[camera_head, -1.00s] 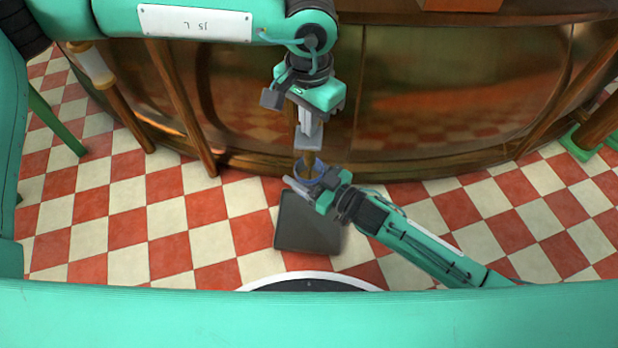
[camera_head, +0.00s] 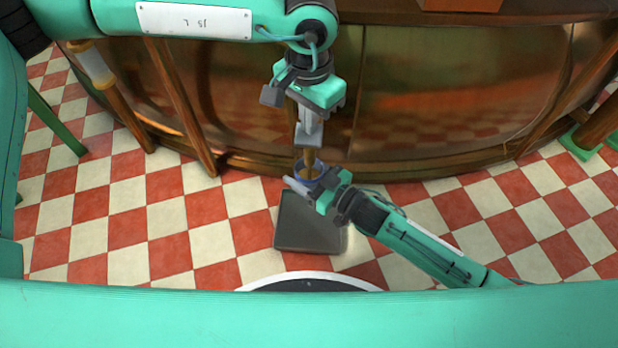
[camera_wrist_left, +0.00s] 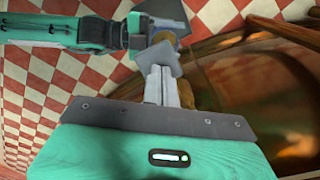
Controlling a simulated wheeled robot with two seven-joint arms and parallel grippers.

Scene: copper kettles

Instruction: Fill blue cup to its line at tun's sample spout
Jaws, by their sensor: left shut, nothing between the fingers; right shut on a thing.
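The blue cup (camera_head: 300,171) is held by my right gripper (camera_head: 309,187), low in front of the copper-brown tun (camera_head: 440,90). A brown piece (camera_head: 309,160), spout or stream I cannot tell, reaches down into the cup's mouth. My left gripper (camera_head: 308,140) is shut and empty just above it, close to the tun's front. In the left wrist view, the shut left fingers (camera_wrist_left: 165,62) point toward the cup, whose blue rim (camera_wrist_left: 165,37) shows behind them. The cup's line and the liquid level inside are hidden.
A dark grey square plate (camera_head: 300,230) is below the cup, near floor height. Wooden posts (camera_head: 185,110) stand left of the grippers along the tun. A green-footed post (camera_head: 590,140) stands at far right. The red and white tiled floor (camera_head: 150,220) is clear at left.

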